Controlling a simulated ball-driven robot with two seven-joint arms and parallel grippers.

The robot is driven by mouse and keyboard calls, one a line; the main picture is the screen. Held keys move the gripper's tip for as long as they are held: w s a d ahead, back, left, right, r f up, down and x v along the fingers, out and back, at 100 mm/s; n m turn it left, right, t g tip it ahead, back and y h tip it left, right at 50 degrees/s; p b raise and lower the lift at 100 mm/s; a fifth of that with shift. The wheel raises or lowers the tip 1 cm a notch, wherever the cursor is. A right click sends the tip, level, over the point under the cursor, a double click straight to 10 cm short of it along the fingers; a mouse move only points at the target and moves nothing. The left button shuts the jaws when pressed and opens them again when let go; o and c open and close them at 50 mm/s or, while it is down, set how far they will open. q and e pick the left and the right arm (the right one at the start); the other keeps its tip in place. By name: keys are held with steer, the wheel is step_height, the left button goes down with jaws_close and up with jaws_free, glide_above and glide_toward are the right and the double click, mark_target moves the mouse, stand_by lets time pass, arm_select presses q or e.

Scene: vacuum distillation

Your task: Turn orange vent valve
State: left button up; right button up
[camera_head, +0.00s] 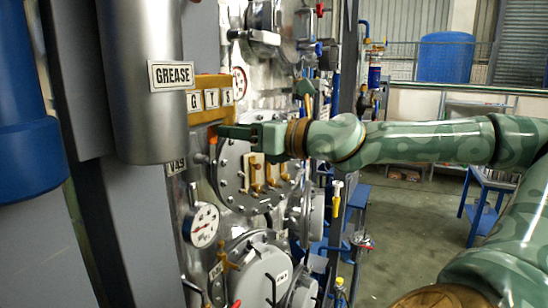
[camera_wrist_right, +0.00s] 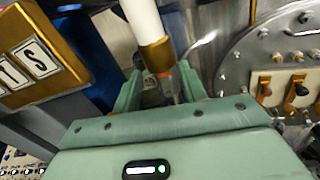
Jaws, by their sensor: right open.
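A small orange valve handle (camera_head: 213,134) shows in the head view on the left side of the metal panel, just below the gold letter plate. My right gripper (camera_head: 222,132) reaches in from the right with its fingertips right at the handle. In the right wrist view the gripper (camera_wrist_right: 160,88) is open. A small orange-brown part (camera_wrist_right: 164,76) shows between its fingers, below a white tube with a brass end (camera_wrist_right: 155,52). I cannot tell whether the fingers touch the handle. My left gripper is out of view.
A grey cylinder labelled GREASE (camera_head: 143,110) stands close on the left. The gold letter plate (camera_head: 211,98) is just above the gripper. A round flange with switches (camera_head: 258,180) and a dial gauge (camera_head: 201,225) lie below. Open floor and blue tables (camera_head: 490,198) are at right.

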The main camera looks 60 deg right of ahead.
steer(key=s+d+b, duration=0.1)
steer(key=s+b, duration=0.1)
steer(key=s, duration=0.6)
steer(key=shift+b, duration=0.35)
